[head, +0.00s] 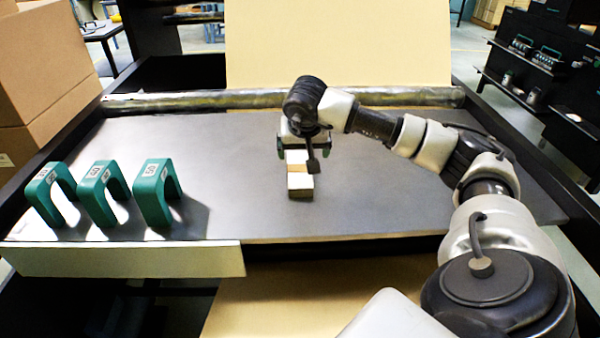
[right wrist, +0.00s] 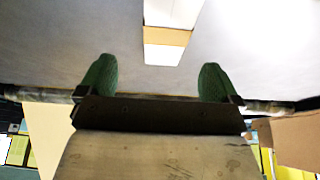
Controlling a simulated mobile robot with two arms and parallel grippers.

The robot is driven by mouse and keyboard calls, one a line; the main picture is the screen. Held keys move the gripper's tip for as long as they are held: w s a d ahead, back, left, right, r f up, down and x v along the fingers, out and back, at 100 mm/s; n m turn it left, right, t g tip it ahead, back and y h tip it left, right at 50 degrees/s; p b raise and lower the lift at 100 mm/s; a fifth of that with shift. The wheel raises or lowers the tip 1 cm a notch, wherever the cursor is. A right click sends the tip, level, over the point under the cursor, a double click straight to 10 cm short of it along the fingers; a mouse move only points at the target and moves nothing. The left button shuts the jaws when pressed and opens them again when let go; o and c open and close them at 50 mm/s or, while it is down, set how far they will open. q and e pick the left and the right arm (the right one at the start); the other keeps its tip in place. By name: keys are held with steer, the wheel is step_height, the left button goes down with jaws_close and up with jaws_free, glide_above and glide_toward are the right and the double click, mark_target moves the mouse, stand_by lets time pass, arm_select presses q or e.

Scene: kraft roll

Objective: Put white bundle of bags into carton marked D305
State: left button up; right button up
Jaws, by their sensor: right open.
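The white bundle of bags (head: 300,184) lies on the dark grey tabletop with a tan band across it. My right gripper (head: 302,148) is above its far part and hides some of it. In the right wrist view my gripper (right wrist: 157,82) has its green fingers wide apart with nothing between them. The bundle (right wrist: 168,50) shows there beyond the fingertips, a little right of the middle. My left gripper is not in view. No marking D305 can be read on any carton.
Three green arch-shaped pieces (head: 155,190) with small labels stand at the table's left. Brown cartons (head: 50,60) are stacked at the far left. A roll (head: 200,99) lies along the back, before an upright tan sheet (head: 340,40). The tabletop right of the bundle is clear.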

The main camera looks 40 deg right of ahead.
mark_target(299, 165)
steer(key=shift+x, duration=1.1)
steer(key=x, duration=0.1)
steer(key=p+x, duration=0.1)
steer(key=x, duration=0.3)
steer(key=shift+w+a, duration=0.25)
steer(key=shift+a, duration=0.1)
steer(key=shift+w+d+f, duration=0.15)
steer(key=shift+f, duration=0.25)
steer(key=shift+r, duration=0.1)
steer(key=c, duration=1.1)
steer(key=shift+c, duration=0.2)
steer(key=shift+r, duration=0.1)
